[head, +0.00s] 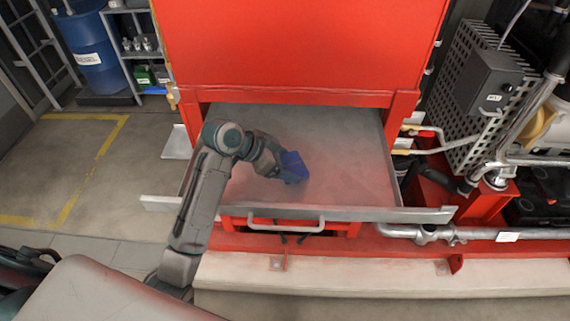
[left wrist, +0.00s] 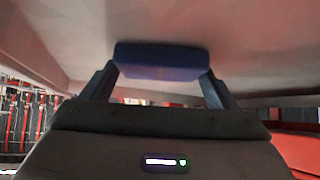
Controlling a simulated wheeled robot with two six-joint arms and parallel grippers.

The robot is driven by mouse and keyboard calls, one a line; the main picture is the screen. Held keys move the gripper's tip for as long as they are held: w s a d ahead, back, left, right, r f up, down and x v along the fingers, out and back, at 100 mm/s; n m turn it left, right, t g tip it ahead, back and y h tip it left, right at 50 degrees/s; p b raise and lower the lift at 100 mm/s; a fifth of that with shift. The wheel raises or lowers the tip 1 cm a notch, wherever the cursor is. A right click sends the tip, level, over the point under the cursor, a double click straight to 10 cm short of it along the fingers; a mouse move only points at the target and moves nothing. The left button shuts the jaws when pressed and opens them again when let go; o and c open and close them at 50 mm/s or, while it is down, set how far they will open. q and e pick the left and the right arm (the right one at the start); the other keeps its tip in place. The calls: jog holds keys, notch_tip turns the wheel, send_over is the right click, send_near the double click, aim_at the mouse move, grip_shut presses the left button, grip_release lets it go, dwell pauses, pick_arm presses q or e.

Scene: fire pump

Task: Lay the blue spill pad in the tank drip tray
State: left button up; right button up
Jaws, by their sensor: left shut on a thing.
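The blue spill pad (head: 292,167) is a small blue block in the head view, over the floor of the tank drip tray (head: 345,165). My left gripper (head: 280,170) reaches in from the left over the tray and is shut on the pad. In the left wrist view the pad (left wrist: 161,61) sits between the two fingers, with the grey tray surface behind it. I cannot tell whether the pad touches the tray floor. My right gripper is not in view.
The red tank (head: 300,45) stands over the back of the tray on red legs. The tray's front rim (head: 350,214) and a handle (head: 286,226) face me. Pipes and valves (head: 495,178) crowd the right side. The tray floor around the pad is bare.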

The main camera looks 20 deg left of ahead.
pick_arm(q)
jog(key=o, duration=0.9)
jog(key=shift+s, duration=0.1)
jog(key=b+v, duration=0.3)
jog(key=v, duration=0.9)
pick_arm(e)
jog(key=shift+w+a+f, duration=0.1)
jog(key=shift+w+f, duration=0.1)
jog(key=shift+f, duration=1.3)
